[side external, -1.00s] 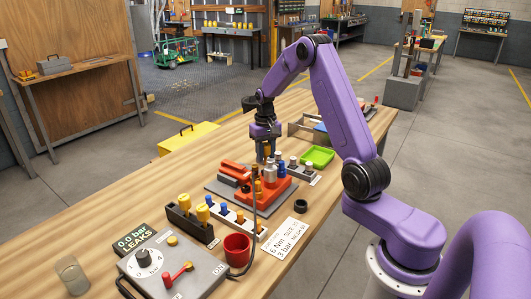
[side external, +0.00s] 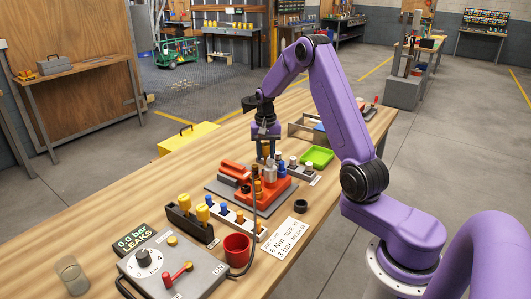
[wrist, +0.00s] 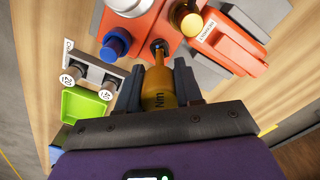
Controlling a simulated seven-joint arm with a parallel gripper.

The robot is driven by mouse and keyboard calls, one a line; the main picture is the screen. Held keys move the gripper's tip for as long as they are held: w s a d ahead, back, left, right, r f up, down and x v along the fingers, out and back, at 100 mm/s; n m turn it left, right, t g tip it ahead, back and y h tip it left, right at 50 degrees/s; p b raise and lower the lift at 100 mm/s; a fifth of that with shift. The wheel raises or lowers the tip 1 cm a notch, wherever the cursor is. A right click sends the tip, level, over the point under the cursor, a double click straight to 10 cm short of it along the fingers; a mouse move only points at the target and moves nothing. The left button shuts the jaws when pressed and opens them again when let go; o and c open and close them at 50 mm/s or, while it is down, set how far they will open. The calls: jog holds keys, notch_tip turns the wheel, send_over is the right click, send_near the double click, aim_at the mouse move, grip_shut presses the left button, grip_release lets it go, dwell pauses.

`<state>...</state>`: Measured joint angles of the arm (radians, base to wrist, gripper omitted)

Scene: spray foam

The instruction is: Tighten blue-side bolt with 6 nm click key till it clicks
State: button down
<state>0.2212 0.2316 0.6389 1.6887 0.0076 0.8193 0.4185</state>
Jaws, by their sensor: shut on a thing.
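My gripper (side external: 266,143) is shut on an amber click key (wrist: 158,88) marked "Nm"; its number is not readable. The key also shows below the fingers in the side view (side external: 266,151). In the wrist view, the key's narrow end points at a dark round fitting (wrist: 157,47) on the red block (wrist: 152,25). I cannot tell whether it is seated on a bolt there. A blue cap (wrist: 116,42) is on the block to the left of the key. An amber cylinder (wrist: 188,20) stands to the right. The red block (side external: 277,187) sits on a grey plate on the bench.
A dark hose runs beside the block.

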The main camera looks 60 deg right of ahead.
jog(key=shift+a, duration=0.1)
jog(key=shift+m, duration=1.4)
jog(key=shift+w+m, duration=0.1)
jog(key=shift+m, duration=1)
jog(key=shift+m, duration=1.4)
